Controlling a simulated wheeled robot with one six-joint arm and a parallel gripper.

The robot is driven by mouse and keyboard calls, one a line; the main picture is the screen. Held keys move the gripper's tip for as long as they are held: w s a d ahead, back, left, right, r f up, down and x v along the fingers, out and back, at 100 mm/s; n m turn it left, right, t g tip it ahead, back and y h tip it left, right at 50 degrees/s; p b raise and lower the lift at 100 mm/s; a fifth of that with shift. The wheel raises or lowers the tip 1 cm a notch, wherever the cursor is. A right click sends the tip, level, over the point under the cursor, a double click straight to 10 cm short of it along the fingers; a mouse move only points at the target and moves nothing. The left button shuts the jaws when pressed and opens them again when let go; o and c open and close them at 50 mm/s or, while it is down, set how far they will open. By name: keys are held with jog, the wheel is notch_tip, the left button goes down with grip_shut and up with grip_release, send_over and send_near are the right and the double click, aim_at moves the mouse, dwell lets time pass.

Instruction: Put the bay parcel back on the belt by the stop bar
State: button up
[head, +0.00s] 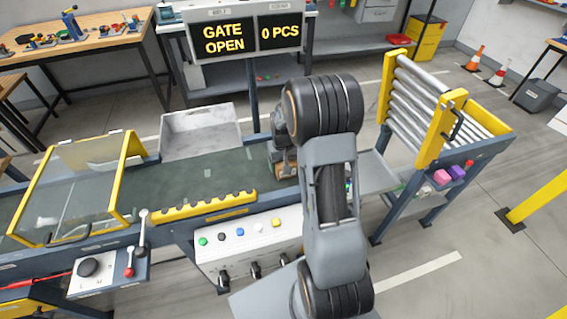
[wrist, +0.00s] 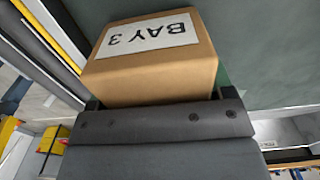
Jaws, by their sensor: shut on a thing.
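The bay parcel (wrist: 155,62) is a brown cardboard box with a white "BAY 3" label, upside down in the wrist view. My gripper (wrist: 157,96) is shut on it, with a dark finger at each side. In the head view my arm hides most of the gripper and parcel, over the belt's right part. The dark green belt (head: 230,170) runs left to right. I cannot tell whether the parcel touches it. A yellow bar with dark knobs (head: 205,205) lies along the belt's near edge; I cannot tell whether this is the stop bar.
A yellow-framed clear hood (head: 75,180) covers the belt's left part. A grey tray (head: 200,132) sits behind the belt. A yellow-framed roller gate (head: 425,110) stands raised at right. A display (head: 245,38) reads "GATE OPEN" and "0 PCS". The belt's middle is clear.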

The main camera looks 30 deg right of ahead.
jog(key=shift+f, duration=0.1)
jog(key=o, duration=1.1)
notch_tip(320, 180, up, 11)
jog(key=shift+r, duration=0.2)
jog(key=shift+s+a+r, duration=0.25)
jog(key=shift+a+r, duration=0.1)
jog(key=shift+r, duration=0.15)
jog(key=shift+s+a+r, duration=0.25)
jog(key=shift+a+r, duration=0.05)
jog(key=shift+r, duration=0.2)
jog(key=shift+s+a+r+n+t, duration=0.35)
jog(key=shift+s+a+r+t, duration=0.25)
jog(key=shift+s+a, duration=1.65)
jog(key=shift+s+a+r+n+t, duration=0.5)
jog(key=shift+s+a, duration=0.9)
jog(key=shift+s, duration=1.7)
jog(key=shift+s+a+r+n+t, duration=0.25)
jog(key=shift+s+a+r+t, duration=0.4)
jog(key=shift+s+a, duration=1.6)
jog(key=shift+s+d, duration=0.4)
jog(key=shift+d, duration=0.1)
